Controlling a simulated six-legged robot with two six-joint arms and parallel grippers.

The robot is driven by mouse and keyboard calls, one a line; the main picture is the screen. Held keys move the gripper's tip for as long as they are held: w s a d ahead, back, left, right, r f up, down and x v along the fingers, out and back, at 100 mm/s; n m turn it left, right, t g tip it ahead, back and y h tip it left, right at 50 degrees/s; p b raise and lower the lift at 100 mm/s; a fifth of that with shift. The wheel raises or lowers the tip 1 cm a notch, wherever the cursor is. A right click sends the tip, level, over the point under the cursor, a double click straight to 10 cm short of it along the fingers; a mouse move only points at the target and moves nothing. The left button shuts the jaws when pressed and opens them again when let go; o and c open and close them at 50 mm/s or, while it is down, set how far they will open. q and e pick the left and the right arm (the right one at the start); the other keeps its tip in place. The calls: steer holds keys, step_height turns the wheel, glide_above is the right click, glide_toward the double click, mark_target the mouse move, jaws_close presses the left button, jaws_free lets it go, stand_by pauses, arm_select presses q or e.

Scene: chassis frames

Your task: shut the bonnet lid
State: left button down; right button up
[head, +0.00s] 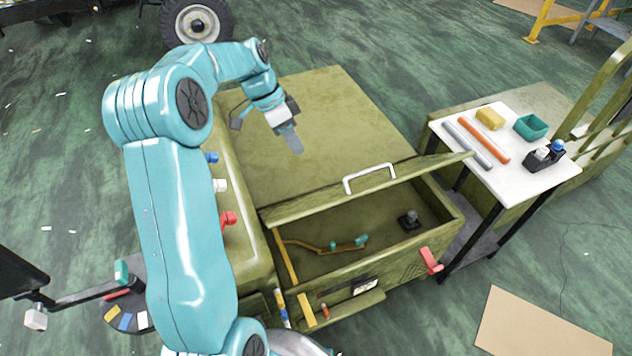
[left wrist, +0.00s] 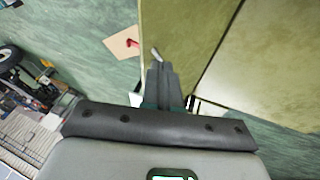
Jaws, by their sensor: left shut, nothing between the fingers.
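The bonnet lid (head: 375,192) is an olive-green panel with a white bar handle (head: 370,178) near its front edge. It stands partly open, its front edge raised above the open compartment (head: 325,262) of the green chassis. My left gripper (head: 291,142) is shut and empty, above the green top surface, behind and left of the handle. In the left wrist view its closed fingers (left wrist: 162,88) point toward the green panels; whether they touch anything cannot be told. My right gripper is not in view.
A white-topped table (head: 510,185) with rods, a sponge, a teal bin and a black holder stands at right. Red latch (head: 430,260) sits on the chassis front. Red, white and blue knobs (head: 220,185) line the left panel. Cardboard (head: 540,325) lies on the floor.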

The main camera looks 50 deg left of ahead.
arm_select(q)
glide_toward(324, 203)
steer(key=w+a+f, duration=0.1)
steer(key=w, duration=0.1)
steer(key=d+f, duration=0.1)
steer(key=s+d+f+p, duration=0.1)
steer(key=shift+d+f, duration=0.3)
steer(key=shift+f, duration=0.35)
steer(key=shift+r, duration=0.1)
